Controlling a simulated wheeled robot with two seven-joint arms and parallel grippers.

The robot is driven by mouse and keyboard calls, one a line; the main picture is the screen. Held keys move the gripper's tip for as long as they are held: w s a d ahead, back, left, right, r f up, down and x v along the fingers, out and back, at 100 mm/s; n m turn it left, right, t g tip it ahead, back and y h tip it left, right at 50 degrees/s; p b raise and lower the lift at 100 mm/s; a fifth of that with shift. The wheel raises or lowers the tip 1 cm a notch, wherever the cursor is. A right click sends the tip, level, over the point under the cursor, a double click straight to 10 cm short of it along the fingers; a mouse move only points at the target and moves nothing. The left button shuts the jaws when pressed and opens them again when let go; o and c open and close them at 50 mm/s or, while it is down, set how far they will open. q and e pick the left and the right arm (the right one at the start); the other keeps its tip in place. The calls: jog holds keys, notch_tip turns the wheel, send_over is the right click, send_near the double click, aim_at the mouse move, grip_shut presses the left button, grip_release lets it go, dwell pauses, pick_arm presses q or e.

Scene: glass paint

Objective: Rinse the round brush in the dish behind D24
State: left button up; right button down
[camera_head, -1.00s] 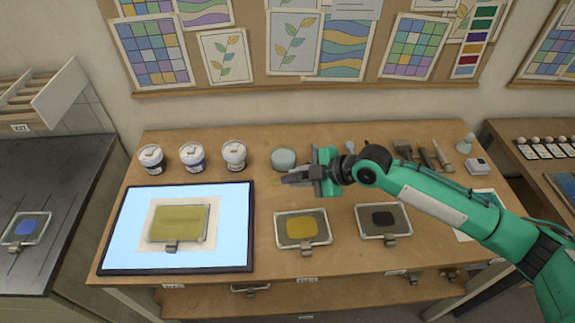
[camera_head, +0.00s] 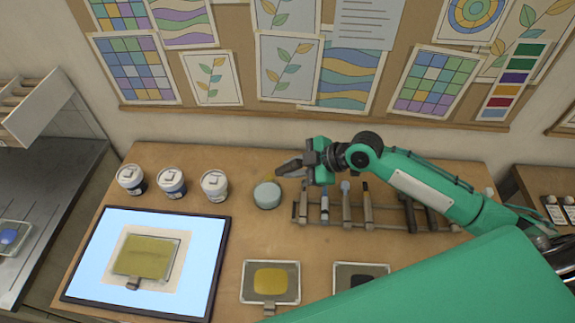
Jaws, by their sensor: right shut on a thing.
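My right gripper (camera_head: 284,169) reaches in from the right and is shut on a thin tool, probably the round brush. Most of the tool is hidden by the fingers; a small yellowish tip (camera_head: 269,178) shows below them. The tip is just over or at the far rim of a round pale blue dish (camera_head: 267,196); I cannot tell whether it touches the water or the rim. The dish stands behind a tray with yellow paint (camera_head: 271,281). I cannot read a D24 label. My left gripper is out of view.
A rack of brushes and tools (camera_head: 346,207) stands right of the dish, under my right arm. Several white paint jars (camera_head: 171,184) stand to its left. A light panel (camera_head: 85,270) with a yellow-green glass piece lies front left. A dark paint tray (camera_head: 343,270) is partly covered by my arm.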

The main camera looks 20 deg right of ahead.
jog(key=shift+s+a+f+b, duration=0.2)
jog(key=shift+f+b, duration=0.2)
jog(key=shift+f, duration=0.2)
notch_tip(320, 180, down, 7)
jog(key=w+a+b, duration=0.1)
jog(key=w+b, duration=0.1)
jog(key=b, duration=0.3)
jog(key=shift+a+r, duration=0.1)
jog(key=shift+r, duration=0.05)
jog(key=shift+a, duration=0.1)
jog(key=shift+w+d, duration=0.2)
jog(key=shift+d, duration=0.1)
dwell(0.6)
